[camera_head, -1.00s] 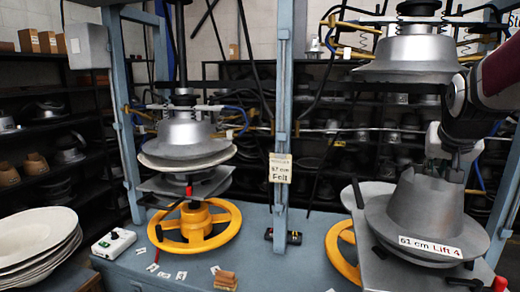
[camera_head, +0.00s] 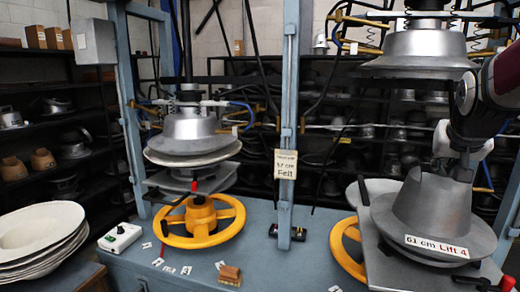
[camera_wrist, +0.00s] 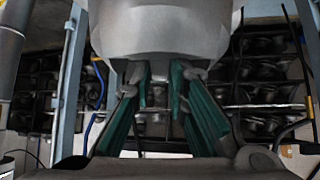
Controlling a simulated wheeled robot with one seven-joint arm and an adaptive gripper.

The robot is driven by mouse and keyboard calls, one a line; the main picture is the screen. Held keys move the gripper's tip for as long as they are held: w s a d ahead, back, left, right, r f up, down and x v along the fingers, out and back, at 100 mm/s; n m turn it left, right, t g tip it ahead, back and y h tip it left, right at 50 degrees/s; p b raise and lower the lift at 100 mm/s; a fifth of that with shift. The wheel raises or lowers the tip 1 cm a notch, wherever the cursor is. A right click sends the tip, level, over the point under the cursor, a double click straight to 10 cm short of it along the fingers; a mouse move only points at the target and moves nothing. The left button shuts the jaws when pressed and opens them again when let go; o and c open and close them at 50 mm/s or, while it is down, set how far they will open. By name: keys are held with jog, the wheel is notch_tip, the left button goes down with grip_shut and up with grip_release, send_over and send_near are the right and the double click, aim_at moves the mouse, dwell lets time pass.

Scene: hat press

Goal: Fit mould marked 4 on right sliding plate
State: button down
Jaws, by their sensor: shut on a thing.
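The mould marked 4 (camera_head: 428,210) is a grey metal crown with a wide brim, in the head view at right. Its white label reads "61 cm Lift 4" and faces the camera. It stands upright over the right sliding plate (camera_head: 375,262), a flat grey plate that shows past the brim at left and front. I cannot tell whether its underside touches the plate. My gripper (camera_head: 460,172) is shut on the mould's top from above; the grip itself is mostly hidden. In the wrist view my gripper (camera_wrist: 160,140) has teal-padded fingers, with the mould's grey top (camera_wrist: 185,170) at the bottom edge.
The right press's upper die (camera_head: 420,50) hangs above. The left press has another handwheel (camera_head: 203,222). White dishes (camera_head: 38,235) are stacked at far left.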

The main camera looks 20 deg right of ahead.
jog(key=shift+f+b, duration=0.3)
jog(key=shift+f, duration=0.15)
dwell(0.5)
jog(key=c, duration=1.5)
grip_release()
jog(key=shift+f, duration=0.3)
jog(key=v, duration=1.2)
jog(key=shift+s+r, duration=0.1)
